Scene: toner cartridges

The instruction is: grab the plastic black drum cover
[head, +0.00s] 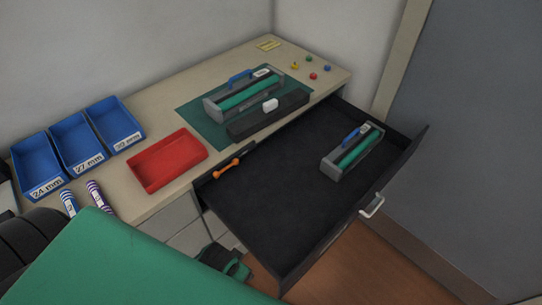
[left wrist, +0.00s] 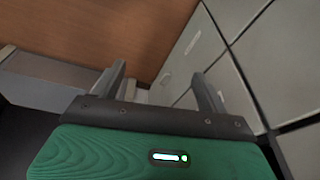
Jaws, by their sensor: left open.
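The black drum cover (head: 266,117) is a long dark piece with a white tab on top. It lies along the front edge of the green mat (head: 196,122) on the counter, in front of a grey cartridge (head: 222,104) with a green roller and blue handle. My left gripper (head: 226,262) is low in front of the drawers, well below and apart from the cover. In the left wrist view the left gripper (left wrist: 163,82) is open and empty, its fingers pointing at the floor and cabinet fronts. My right gripper is out of view.
A black drawer (head: 270,205) stands open, holding a second cartridge (head: 338,166) and an orange tool (head: 226,169). A red tray (head: 166,160), several blue bins (head: 80,140) and striped tubes (head: 95,196) occupy the counter's left. Small coloured pegs (head: 312,76) sit at the right.

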